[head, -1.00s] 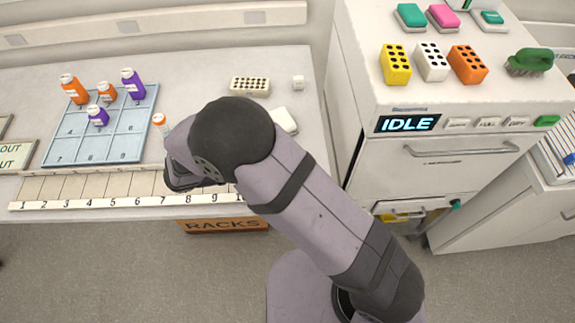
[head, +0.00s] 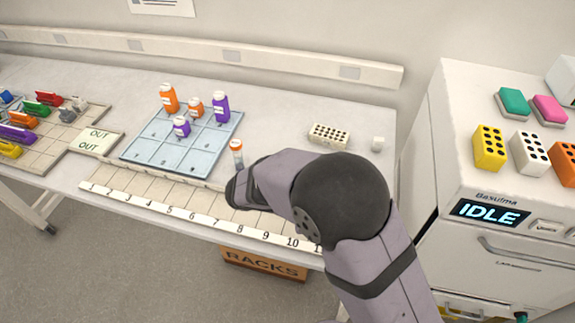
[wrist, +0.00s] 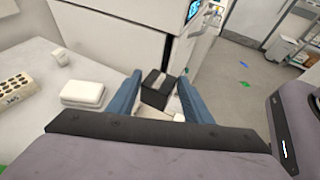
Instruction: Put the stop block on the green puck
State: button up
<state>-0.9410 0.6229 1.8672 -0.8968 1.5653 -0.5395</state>
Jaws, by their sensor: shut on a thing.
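My gripper (wrist: 162,105) has its two blue fingers closed around a black block with a pale stripe (wrist: 155,88) in the wrist view; I take this for the stop block. In the head view my gripper (head: 236,194) is over the numbered strip near 7 and 8, turned away, and the block is hidden. I cannot pick out the green puck for certain. A green piece (head: 36,109) lies among coloured pieces on the left board, and a teal-green pad (head: 513,103) lies on the white cabinet; neither is clearly a puck.
A blue numbered tray (head: 150,153) holds orange and purple bottles. The OUT plate (head: 97,141) adjoins the left board.

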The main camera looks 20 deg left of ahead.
jog(key=shift+w+a+f+b, duration=0.15)
jog(key=shift+w+f+b, duration=0.25)
jog(key=shift+b, duration=0.1)
jog(key=w+a+r+n+t+y+b, duration=0.1)
jog(key=w+a+r+n+t+y, duration=0.25)
jog(key=w+a+n+y, duration=0.55)
jog(key=w+a+r+n+t+y+b, duration=0.1)
jog(key=w+a+r+n+t+y, duration=0.25)
jog(key=w+a, duration=0.75)
jog(key=shift+n+t, duration=0.45)
jog(key=shift+t, duration=0.35)
jog(key=shift+s+a+f+p, duration=0.35)
jog(key=shift+s+f, duration=0.25)
jog(key=shift+f, duration=1.3)
jog(key=shift+s+a+f+p, duration=0.3)
jog(key=shift+s+a+f, duration=0.25)
jog(key=shift+f, duration=1.4)
jog(key=shift+s+a+f+p, duration=0.35)
jog(key=shift+s+f, duration=0.25)
jog(key=shift+f, duration=1.3)
jog(key=shift+f, duration=0.15)
jog(key=o, duration=1.2)
jog(key=shift+o, duration=0.2)
